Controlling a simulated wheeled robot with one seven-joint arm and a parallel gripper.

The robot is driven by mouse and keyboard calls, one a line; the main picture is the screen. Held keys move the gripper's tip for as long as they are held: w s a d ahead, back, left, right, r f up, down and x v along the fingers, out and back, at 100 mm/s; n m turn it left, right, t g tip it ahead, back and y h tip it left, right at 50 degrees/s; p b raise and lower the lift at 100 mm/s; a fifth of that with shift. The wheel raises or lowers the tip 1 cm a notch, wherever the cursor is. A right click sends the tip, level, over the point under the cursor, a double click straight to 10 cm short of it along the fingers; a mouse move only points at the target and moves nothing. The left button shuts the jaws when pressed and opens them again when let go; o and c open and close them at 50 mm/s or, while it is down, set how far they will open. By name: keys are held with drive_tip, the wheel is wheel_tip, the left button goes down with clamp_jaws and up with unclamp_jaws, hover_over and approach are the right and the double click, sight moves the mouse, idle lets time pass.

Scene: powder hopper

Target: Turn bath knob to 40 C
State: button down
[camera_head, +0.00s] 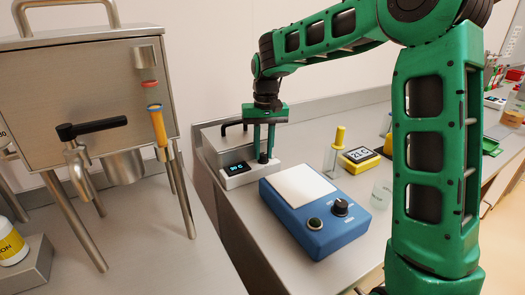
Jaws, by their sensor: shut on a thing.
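The bath (222,143) is a grey metal box with a black handle at the back of the right bench. Its white front panel (233,181) carries a small dark display (239,169) with pale blue digits too small to read surely. My green gripper (263,155) points straight down over the right end of this panel. Its two fingers are shut on the dark bath knob (263,158), which shows between the fingertips. The fingers partly hide the knob, and I cannot tell its pointer angle.
A blue device (318,232) with a white top plate stands just in front of the bath. A yellow-topped bottle (338,147), a yellow display block (361,158) and a clear beaker (381,194) stand to its right. A steel hopper (95,95) on legs stands left.

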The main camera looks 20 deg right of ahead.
drive_tip(key=shift+m, duration=0.6)
drive_tip(key=c, duration=1.6)
unclamp_jaws()
drive_tip(key=shift+o, duration=0.2)
drive_tip(key=shift+r, duration=0.1)
wheel_tip(320, 180, up, 11)
drive_tip(key=shift+d+f, duration=0.2)
